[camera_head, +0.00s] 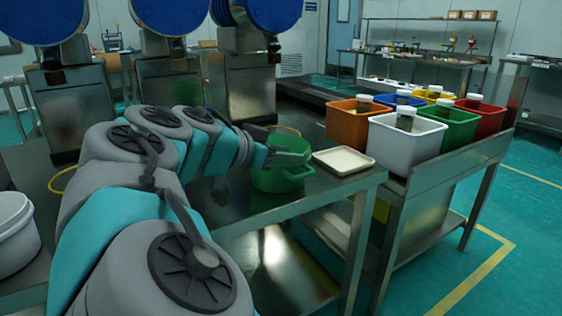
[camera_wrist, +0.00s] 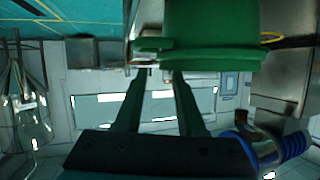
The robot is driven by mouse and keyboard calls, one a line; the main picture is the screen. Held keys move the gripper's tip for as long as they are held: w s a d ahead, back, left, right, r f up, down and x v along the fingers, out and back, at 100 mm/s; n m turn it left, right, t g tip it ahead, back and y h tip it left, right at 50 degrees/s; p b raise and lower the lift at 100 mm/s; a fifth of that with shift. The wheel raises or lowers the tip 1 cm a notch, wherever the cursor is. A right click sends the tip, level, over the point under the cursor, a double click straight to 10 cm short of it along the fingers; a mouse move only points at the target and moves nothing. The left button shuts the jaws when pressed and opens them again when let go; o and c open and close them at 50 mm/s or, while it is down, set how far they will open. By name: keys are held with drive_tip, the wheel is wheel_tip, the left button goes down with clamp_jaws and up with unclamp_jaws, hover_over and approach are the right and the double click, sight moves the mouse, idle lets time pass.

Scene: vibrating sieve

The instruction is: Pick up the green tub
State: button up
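The green tub (camera_head: 279,181) stands upright on the steel table, with a lug handle on its near right side. My gripper (camera_head: 290,157) reaches in from the left at the tub's rim and partly covers it. In the wrist view the tub (camera_wrist: 212,35) fills the top centre, with a green lug or lip sticking out to its left. My gripper's two dark fingers (camera_wrist: 158,72) point up at the tub, with a gap between their tips. I see nothing held between them. Whether a fingertip touches the tub I cannot tell.
A cream tray (camera_head: 343,161) lies just right of the tub. Coloured bins with jars, including a white bin (camera_head: 407,145) and an orange bin (camera_head: 349,127), stand on the bench further right. A white bucket (camera_head: 15,240) is at the left edge. Steel machines with blue drums stand behind.

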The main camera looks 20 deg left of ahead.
drive_tip(key=p+x, duration=0.2)
drive_tip(key=x, duration=0.1)
drive_tip(key=shift+w+d, duration=0.1)
drive_tip(key=shift+w, duration=0.3)
clamp_jaws()
drive_tip(key=shift+f, duration=0.1)
idle(1.0)
